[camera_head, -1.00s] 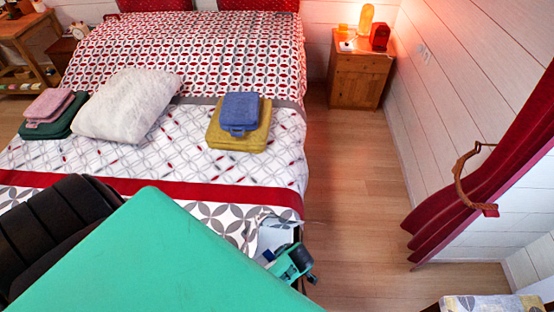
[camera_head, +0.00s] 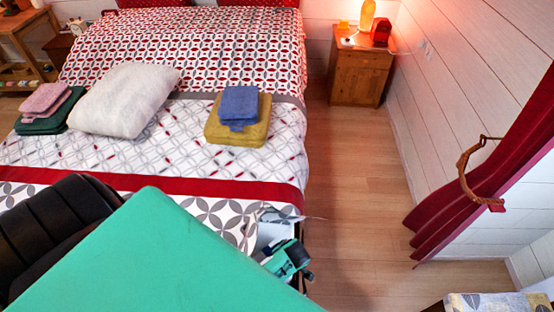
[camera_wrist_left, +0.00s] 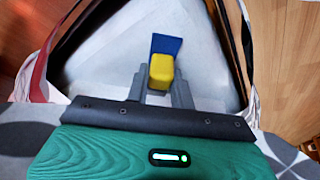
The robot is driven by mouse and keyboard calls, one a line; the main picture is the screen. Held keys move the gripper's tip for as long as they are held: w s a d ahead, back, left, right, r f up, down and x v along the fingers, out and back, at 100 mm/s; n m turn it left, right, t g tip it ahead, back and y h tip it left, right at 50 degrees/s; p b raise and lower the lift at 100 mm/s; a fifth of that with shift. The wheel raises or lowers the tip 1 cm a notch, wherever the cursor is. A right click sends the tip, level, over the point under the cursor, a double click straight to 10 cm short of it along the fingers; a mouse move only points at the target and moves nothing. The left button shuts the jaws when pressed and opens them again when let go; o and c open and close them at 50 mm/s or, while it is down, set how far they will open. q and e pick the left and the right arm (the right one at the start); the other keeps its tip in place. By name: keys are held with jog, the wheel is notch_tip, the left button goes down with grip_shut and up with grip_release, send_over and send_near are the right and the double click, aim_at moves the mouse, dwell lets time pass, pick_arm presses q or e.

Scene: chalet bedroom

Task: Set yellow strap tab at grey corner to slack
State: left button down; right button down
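In the left wrist view, the yellow strap tab (camera_wrist_left: 161,70) stands out from a pale grey surface in the corner. A blue patch (camera_wrist_left: 166,44) lies right behind it. My left gripper (camera_wrist_left: 162,84) has its grey fingers on both sides of the tab, close to it; whether they press on it I cannot tell. In the head view, the pale grey corner (camera_head: 272,232) shows at the bed's near right corner, with my green and black left wrist beside it. There the tab and fingertips are hidden. My right gripper is not in view.
Patterned bedding (camera_head: 190,50) covers the bed, with a white pillow (camera_head: 125,100), blue (camera_head: 239,104) and yellow (camera_head: 222,132) folded pieces on it. The floor (camera_head: 350,180) right of the bed is clear up to the red curtain (camera_head: 480,185). A nightstand (camera_head: 357,80) stands behind.

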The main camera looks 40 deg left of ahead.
pick_arm(q)
jog(key=shift+w+a+p, duration=0.25)
jog(key=shift+a+p, duration=0.15)
jog(key=shift+a, duration=0.95)
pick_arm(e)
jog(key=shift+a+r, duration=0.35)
pick_arm(q)
jog(key=c, duration=1.2)
grip_release()
jog(key=shift+d+r+p, duration=0.2)
jog(key=shift+r+p, duration=0.25)
jog(key=shift+r, duration=0.05)
jog(key=p+v, duration=1.1)
jog(key=v, duration=0.1)
jog(key=shift+d+r, duration=0.15)
jog(key=shift+r, duration=0.15)
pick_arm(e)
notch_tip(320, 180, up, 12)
